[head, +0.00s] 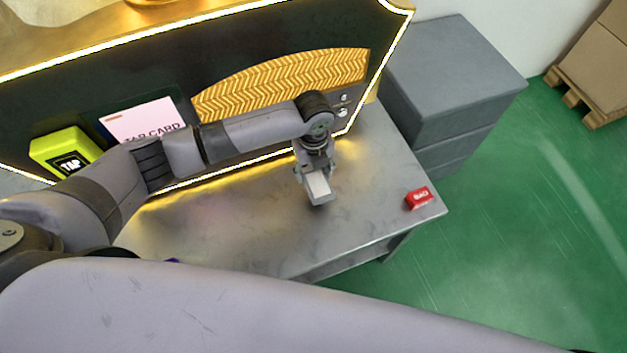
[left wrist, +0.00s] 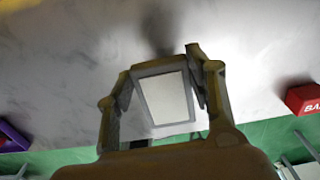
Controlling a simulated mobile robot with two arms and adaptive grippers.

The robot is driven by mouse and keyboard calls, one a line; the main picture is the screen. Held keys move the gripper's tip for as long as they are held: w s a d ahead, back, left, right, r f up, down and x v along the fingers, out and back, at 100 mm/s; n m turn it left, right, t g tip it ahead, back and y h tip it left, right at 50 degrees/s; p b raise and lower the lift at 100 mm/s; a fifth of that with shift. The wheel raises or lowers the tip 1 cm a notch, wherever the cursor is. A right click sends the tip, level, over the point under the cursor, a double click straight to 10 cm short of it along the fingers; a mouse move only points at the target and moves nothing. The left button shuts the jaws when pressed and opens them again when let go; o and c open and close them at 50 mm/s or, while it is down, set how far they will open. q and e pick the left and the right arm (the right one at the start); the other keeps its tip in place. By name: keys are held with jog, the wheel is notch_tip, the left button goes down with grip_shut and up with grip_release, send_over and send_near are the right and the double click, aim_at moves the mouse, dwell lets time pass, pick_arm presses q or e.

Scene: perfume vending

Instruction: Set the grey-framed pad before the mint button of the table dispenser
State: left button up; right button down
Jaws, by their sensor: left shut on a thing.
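The grey-framed pad (head: 318,187) has a pale face and is held in my left gripper (head: 314,172), above the metal table near its right part. In the left wrist view the pad (left wrist: 165,97) sits between the two fingers of the left gripper (left wrist: 165,95), which are shut on it. The table dispenser (head: 300,52) is the dark panel with glowing yellow edges behind the table. Small round fittings (head: 343,112) show at its right end, but I cannot tell a mint button there; my arm covers part of the panel. My right gripper is not in view.
A red block (head: 419,198) lies at the right corner of the metal table (head: 240,228); it also shows in the wrist view (left wrist: 306,98). A yellow-green TAP box (head: 65,152) and a card sign (head: 143,120) are at left. A grey cabinet (head: 450,75) stands right.

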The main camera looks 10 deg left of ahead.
aim_at(313, 182)
pick_arm(q)
jog(key=shift+f, duration=3)
jog(key=shift+f, duration=0.1)
jog(key=shift+f+b, duration=0.1)
jog(key=shift+b, duration=0.2)
jog(key=o, duration=1)
jog(key=shift+o, duration=0.2)
notch_tip(313, 182, up, 12)
jog(key=shift+r+p, duration=0.25)
jog(key=shift+p, duration=0.2)
